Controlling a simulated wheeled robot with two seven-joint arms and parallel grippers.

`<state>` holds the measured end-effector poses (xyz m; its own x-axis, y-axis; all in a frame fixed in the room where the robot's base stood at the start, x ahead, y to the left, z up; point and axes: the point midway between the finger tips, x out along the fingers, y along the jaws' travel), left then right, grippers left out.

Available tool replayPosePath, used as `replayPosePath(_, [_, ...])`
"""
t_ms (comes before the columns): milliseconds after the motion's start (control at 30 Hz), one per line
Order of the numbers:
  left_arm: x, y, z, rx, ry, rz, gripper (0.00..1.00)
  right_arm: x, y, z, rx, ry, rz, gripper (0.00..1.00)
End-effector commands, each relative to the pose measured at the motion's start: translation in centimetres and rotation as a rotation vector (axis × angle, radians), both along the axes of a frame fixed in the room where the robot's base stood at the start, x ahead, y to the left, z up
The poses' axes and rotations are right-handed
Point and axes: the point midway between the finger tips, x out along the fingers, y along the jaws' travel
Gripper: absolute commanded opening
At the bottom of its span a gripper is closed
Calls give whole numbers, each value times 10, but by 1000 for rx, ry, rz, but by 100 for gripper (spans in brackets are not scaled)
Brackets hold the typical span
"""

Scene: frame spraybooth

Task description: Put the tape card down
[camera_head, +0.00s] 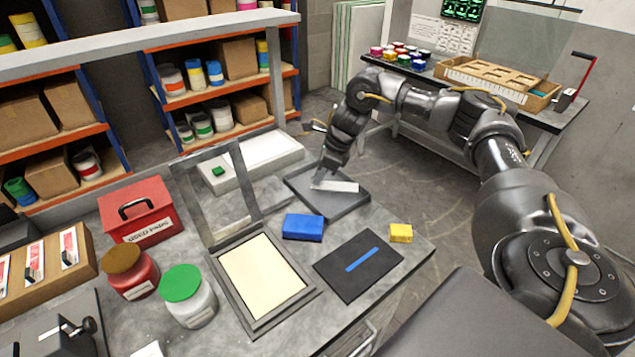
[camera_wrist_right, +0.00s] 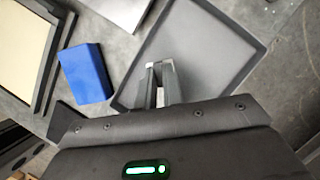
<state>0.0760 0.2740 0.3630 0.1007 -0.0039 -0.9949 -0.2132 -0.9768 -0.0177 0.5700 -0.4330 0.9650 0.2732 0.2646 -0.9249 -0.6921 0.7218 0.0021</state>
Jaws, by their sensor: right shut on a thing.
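My right gripper (camera_head: 326,178) reaches down over the shallow grey tray (camera_head: 345,208) on the far right of the bench. It is shut on a flat, pale card (camera_head: 346,187), which I take to be the tape card. The card extends to the right from the fingers, over the tray; I cannot tell whether it touches the tray floor. In the right wrist view the fingers (camera_wrist_right: 160,82) are close together above the near-left part of the tray (camera_wrist_right: 205,50); the card is hardly visible there. My left gripper is not in view.
A blue block (camera_head: 303,227) stands just in front of the tray. A dark mat with a blue strip (camera_head: 332,267), a yellow block (camera_head: 401,232) and a framed cream panel (camera_head: 262,275) are nearer. A white slab (camera_head: 262,152) lies behind.

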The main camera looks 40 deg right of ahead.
Motion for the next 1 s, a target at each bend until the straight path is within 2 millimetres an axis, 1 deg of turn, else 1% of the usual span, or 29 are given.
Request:
replayPosePath(100, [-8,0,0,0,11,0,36,2,0,-3,0,-1,0,0])
replayPosePath(233, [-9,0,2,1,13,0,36,6,0,-7,-1,0,-1,0])
replayPosePath(267, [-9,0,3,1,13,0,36,8,1,-10,-1,2,-1,0])
replayPosePath(300, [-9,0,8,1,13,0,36,7,0,-15,-2,4,-1,0])
replayPosePath(400, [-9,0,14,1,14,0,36,7,0,-29,-2,2,-1,0])
replayPosePath(500, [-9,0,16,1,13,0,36,7,0,-37,-1,0,-1,0])
replayPosePath(767, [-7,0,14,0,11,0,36,7,0,-40,-1,-2,-1,0])
replayPosePath(900, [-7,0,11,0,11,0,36,7,0,-44,-1,-1,0,0])
replayPosePath(933, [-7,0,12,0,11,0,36,7,0,-43,-1,-2,-1,13])
replayPosePath(1000, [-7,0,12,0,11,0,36,7,0,-42,-1,-1,-1,22])
